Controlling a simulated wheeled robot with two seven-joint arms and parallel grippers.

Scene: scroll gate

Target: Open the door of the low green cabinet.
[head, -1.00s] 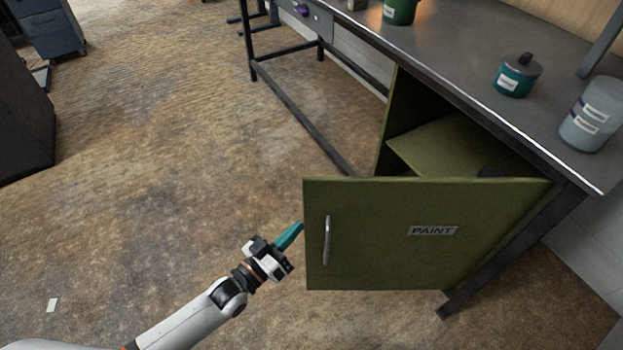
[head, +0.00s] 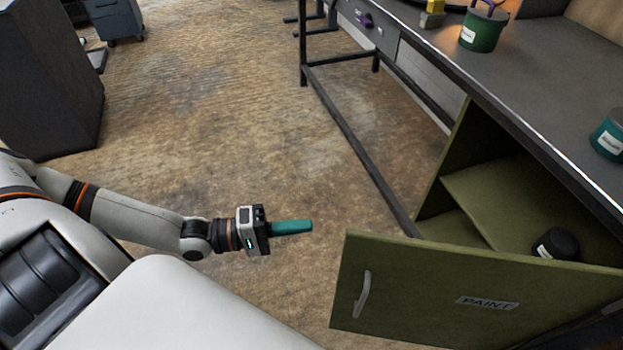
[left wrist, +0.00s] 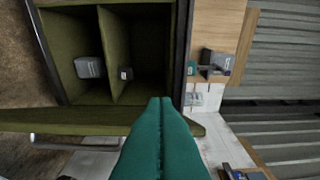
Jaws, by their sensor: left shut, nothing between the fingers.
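The low green cabinet (head: 440,195) stands under the workbench with its door swung wide open. The door (head: 430,286) carries a PAINT label and a silver bar handle (head: 363,295). Inside are a shelf board (head: 492,205) and a dark round can (head: 556,244). My left gripper (head: 308,227) is shut and empty, left of the door's free edge and apart from it. In the left wrist view its teal fingers (left wrist: 160,140) are together, with the open cabinet's compartments (left wrist: 136,50) beyond and the door (left wrist: 60,121) edge-on. My right gripper is not in view.
The grey workbench (head: 480,75) runs above the cabinet, with green pots (head: 483,30) on top. Its dark metal legs and rail (head: 355,140) stand left of the cabinet. The floor (head: 210,110) on the left is clear up to a dark cabinet (head: 50,85).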

